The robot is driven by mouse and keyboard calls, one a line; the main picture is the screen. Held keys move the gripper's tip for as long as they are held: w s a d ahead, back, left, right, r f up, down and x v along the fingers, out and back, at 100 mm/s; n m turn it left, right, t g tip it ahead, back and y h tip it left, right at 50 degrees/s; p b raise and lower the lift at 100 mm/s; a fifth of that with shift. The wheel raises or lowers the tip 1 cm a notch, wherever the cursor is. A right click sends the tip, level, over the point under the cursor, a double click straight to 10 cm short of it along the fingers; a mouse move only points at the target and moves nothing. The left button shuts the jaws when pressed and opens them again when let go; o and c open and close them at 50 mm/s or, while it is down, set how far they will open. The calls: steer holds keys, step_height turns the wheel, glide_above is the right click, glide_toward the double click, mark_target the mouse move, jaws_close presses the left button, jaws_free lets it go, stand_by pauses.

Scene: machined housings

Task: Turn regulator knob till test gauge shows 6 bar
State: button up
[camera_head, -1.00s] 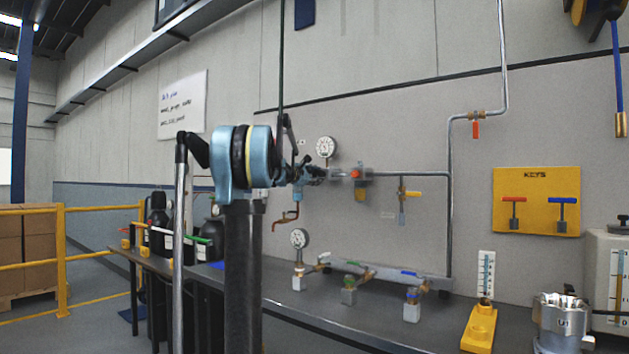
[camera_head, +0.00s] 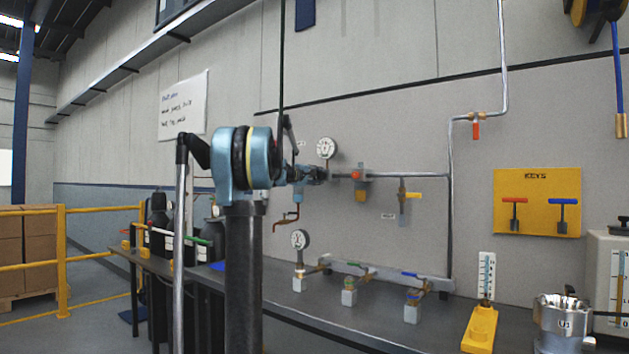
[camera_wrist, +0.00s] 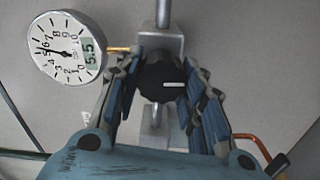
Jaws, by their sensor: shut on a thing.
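A black round regulator knob (camera_wrist: 163,78) with a short white mark, lying level on its right side, is in the middle of the wrist view. My gripper (camera_wrist: 165,92) is shut on it, with blue jointed fingers on both sides. A white dial gauge (camera_wrist: 68,48) stands left of the knob. Its display reads 5.5 and its needle points left, near 5 and 6. In the head view my arm hides most of the regulator and knob. That view shows an upper gauge (camera_head: 326,148) and a lower gauge (camera_head: 300,240), their figures too small to read.
A wall pipe (camera_head: 449,220) runs right of the gauges. A manifold with coloured valve handles (camera_head: 410,273) sits along the bench (camera_head: 330,317). A yellow key board (camera_head: 537,202) hangs at right. An orange bent pipe (camera_wrist: 252,140) is low right of my gripper in the wrist view.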

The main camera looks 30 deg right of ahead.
steer(key=shift+o, duration=0.2)
steer(key=shift+f+m, duration=0.15)
steer(key=shift+m, duration=0.15)
steer(key=o, duration=1)
steer(key=shift+o, duration=0.2)
steer(key=shift+a, duration=0.1)
steer(key=v, duration=1.1)
steer(key=shift+a, duration=0.4)
steer(key=shift+s, duration=0.1)
